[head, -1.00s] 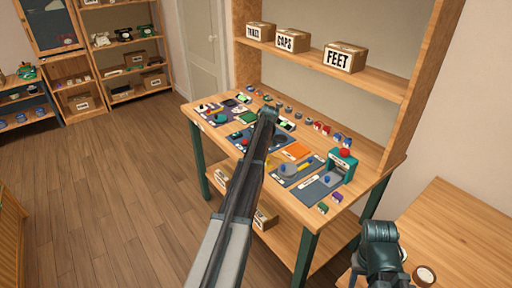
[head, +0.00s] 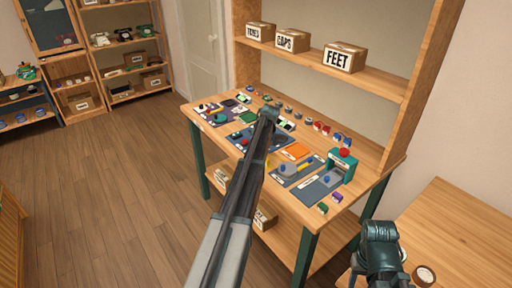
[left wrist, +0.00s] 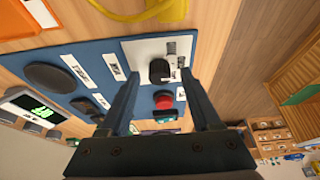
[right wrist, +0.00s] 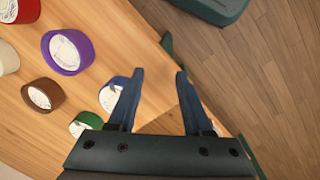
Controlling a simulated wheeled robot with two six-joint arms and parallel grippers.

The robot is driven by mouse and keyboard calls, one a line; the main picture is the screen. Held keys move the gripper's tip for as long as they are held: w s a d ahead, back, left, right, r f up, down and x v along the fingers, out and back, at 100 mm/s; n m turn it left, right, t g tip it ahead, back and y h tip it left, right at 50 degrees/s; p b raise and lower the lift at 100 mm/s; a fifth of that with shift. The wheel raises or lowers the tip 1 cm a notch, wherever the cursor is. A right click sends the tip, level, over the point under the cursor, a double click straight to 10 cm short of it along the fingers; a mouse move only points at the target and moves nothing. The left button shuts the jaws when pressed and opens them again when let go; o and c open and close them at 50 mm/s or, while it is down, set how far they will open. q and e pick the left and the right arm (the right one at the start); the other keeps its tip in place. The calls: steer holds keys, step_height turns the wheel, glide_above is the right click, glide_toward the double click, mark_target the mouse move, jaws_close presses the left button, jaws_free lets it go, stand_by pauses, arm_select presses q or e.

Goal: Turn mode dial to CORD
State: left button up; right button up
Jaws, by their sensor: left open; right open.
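The mode dial (left wrist: 160,70) is a black round knob on a white labelled plate (left wrist: 139,48), part of a blue panel (left wrist: 45,75) in the left wrist view. My left gripper (left wrist: 160,77) is open, with one finger on each side of the knob in that picture; I cannot tell whether they touch it. The label words are too small to read. A red button (left wrist: 164,101) sits just below the knob in the picture. In the head view my left arm hides the dial. My right gripper (right wrist: 160,74) is open and empty above a wooden table.
The workbench (head: 365,170) carries other mats, a green stand (head: 342,163) and small coloured parts. Boxes, including one marked FEET (head: 343,58), stand on the shelf above. Under my right gripper are several coloured round pieces, one purple (right wrist: 68,52).

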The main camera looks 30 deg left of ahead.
arm_select(q)
steer(key=shift+r, duration=0.15)
arm_select(e)
steer(key=shift+r, duration=0.15)
arm_select(q)
steer(key=p+v, duration=1.2)
steer(key=v, duration=0.1)
steer(key=shift+s+d+r+p, duration=0.15)
steer(key=shift+d+r+p, duration=0.1)
steer(key=shift+p, duration=0.1)
arm_select(e)
step_height(320, 180, up, 12)
steer(key=shift+r, duration=0.2)
arm_select(q)
steer(key=shift+f, duration=0.1)
